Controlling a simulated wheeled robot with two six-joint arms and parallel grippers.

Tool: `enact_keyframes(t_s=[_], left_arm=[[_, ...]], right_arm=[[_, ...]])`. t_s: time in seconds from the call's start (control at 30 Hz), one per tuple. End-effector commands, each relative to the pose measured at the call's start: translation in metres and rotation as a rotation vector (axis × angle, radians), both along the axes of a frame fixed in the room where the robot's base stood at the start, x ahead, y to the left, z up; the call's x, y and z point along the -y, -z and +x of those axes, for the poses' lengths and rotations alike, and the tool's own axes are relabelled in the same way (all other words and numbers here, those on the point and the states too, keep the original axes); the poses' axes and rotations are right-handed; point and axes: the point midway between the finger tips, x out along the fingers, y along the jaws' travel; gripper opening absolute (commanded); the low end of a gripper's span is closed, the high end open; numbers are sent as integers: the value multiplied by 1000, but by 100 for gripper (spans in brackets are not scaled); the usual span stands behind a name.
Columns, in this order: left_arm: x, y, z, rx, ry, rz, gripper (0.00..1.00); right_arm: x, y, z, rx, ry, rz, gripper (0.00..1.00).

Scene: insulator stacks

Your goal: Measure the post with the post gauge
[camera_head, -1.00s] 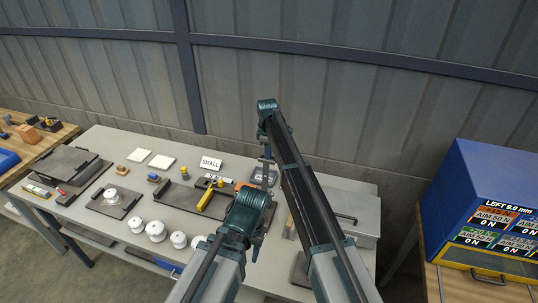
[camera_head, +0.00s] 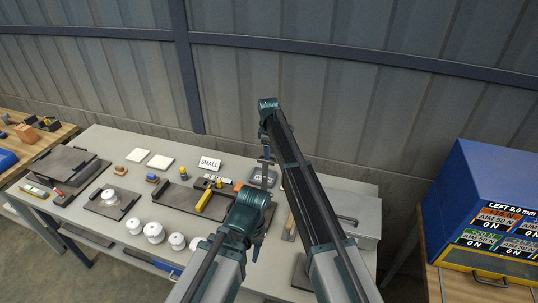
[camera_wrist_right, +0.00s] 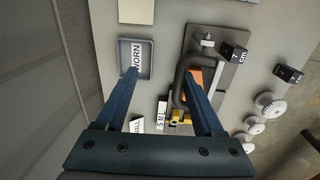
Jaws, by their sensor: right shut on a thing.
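My right gripper (camera_head: 265,160) hangs over the back right of the grey table in the head view. In the right wrist view its two blue fingers (camera_wrist_right: 162,75) point away from the camera. A dark C-shaped frame (camera_wrist_right: 178,83), which looks like the post gauge, lies against the right-hand finger; where the fingers grip is not clear. A white post (camera_head: 120,167) stands on a dark plate at the table's left. A second dark plate (camera_head: 178,196) holds a yellow piece (camera_head: 203,201).
A grey tray marked WORN (camera_wrist_right: 125,60) lies below the fingers. Several white insulators (camera_head: 154,232) stand along the front edge. A SMALL card (camera_head: 209,163) stands at the back. A metal box (camera_head: 355,215) is right; a blue cabinet (camera_head: 490,180) stands beyond it.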

Motion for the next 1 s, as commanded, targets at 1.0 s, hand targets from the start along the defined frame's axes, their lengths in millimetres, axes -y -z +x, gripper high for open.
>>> enact_keyframes(t_s=[1.0], left_arm=[[0, -67, -1, -2, 1, 0, 45]], right_arm=[[-1, -67, -3, 6, 0, -1, 45]])
